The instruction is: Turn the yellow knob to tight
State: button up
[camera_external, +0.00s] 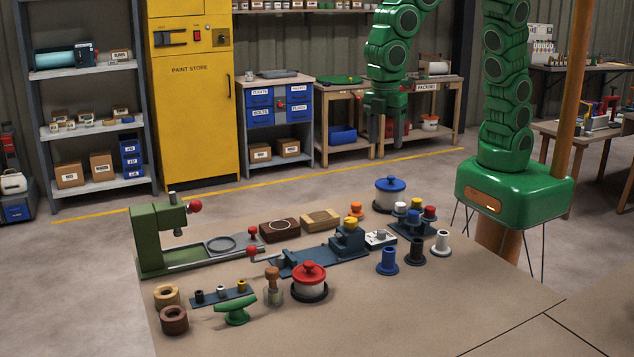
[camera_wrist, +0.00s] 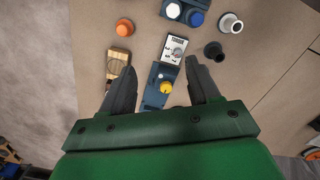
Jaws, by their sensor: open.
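The yellow knob (camera_external: 351,223) sits on top of a blue block at the right end of a long blue base (camera_external: 312,260) on the table. In the wrist view the yellow knob (camera_wrist: 166,87) shows between my two fingers, lower and apart from them. My gripper (camera_external: 385,142) is open and empty, pointing down, well above the table. Its fingers (camera_wrist: 163,76) spread to either side in the wrist view. A white plate with a grey knob and dark markings (camera_external: 380,238) lies beside the block; its markings are too small to read. It also shows in the wrist view (camera_wrist: 174,49).
A red-lidded pot (camera_external: 309,283), a blue-lidded pot (camera_external: 390,194), an orange knob (camera_external: 356,210), a wooden block (camera_external: 320,218) and several spools (camera_external: 387,261) stand around the base. A green press (camera_external: 158,238) is at left. The table's front right is clear.

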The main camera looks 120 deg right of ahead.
aim_at(351, 219)
jog(key=w+a+f+n, duration=0.1)
jog(key=w+a+f, duration=0.1)
jog(key=w, duration=0.2)
jog(key=w+a+f+n, duration=0.1)
jog(key=w+f, duration=0.2)
jog(key=w, duration=0.1)
jog(key=w+a+f+n, duration=0.1)
jog(key=w+a+f, duration=0.1)
jog(key=w+f, duration=0.1)
jog(key=shift+w+a+f+n+t, duration=0.15)
jog(key=shift+w, duration=0.25)
jog(key=shift+w+a+f+n+t, duration=0.1)
jog(key=shift+w+a+n+t, duration=0.05)
jog(key=shift+w, duration=0.25)
jog(key=shift+f, duration=3.85)
jog(key=c, duration=1)
jog(key=shift+c, duration=0.2)
